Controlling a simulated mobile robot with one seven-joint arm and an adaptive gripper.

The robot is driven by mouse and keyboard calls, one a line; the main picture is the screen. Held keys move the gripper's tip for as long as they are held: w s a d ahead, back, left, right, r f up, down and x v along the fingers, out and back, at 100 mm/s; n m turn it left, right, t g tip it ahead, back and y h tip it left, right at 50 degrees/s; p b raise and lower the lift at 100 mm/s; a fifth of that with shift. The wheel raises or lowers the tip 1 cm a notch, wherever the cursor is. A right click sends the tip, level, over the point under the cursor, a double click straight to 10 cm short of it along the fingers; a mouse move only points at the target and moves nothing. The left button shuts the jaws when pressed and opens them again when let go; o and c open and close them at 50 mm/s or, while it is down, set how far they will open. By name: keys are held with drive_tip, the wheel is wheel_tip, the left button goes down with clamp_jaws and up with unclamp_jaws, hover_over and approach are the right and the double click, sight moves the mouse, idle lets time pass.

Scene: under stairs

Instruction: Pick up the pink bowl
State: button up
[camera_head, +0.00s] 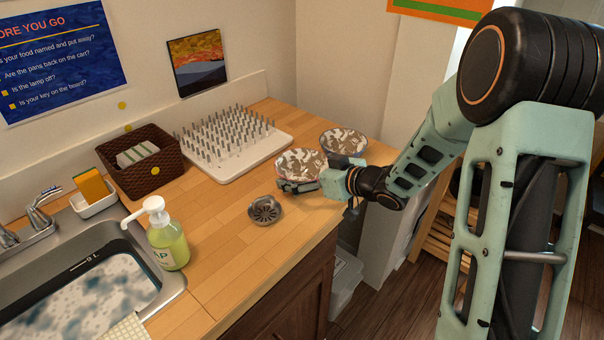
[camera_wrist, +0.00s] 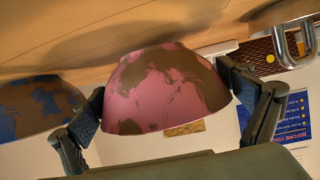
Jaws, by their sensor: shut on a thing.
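The pink bowl (camera_wrist: 165,92), with brown patches, sits between the two fingers of my gripper (camera_wrist: 180,110) in the wrist view. The fingers press on its left and right sides. In the head view the pink bowl (camera_head: 301,165) is near the right end of the wooden counter, with my gripper (camera_head: 300,184) around it. Whether its base touches the counter cannot be told. A blue bowl with brown patches (camera_head: 343,142) stands just behind and to the right; it also shows at the left of the wrist view (camera_wrist: 35,108).
A white peg rack (camera_head: 240,165) stands behind the bowls' left. A metal sink strainer (camera_head: 265,210) lies in front. A soap bottle (camera_head: 166,240), a brown basket (camera_head: 140,160) and the sink (camera_head: 175,283) are further left. The wooden counter (camera_head: 225,225) has clear room between.

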drive_tip(key=s+r, duration=0.1)
drive_tip(key=r, duration=0.1)
drive_tip(key=s+r+p, duration=0.1)
drive_tip(key=s+r, duration=0.1)
drive_tip(key=r, duration=0.1)
drive_tip(key=s+r, duration=0.1)
drive_tip(key=r, duration=0.2)
drive_tip(key=shift+s+d, duration=0.1)
drive_tip(key=shift+s, duration=0.15)
drive_tip(key=s+r+p, duration=0.1)
drive_tip(key=s+r, duration=0.3)
drive_tip(key=s, duration=0.5)
drive_tip(key=shift+s+p, duration=0.3)
drive_tip(key=shift+p, duration=0.05)
drive_tip(key=shift+d, duration=0.1)
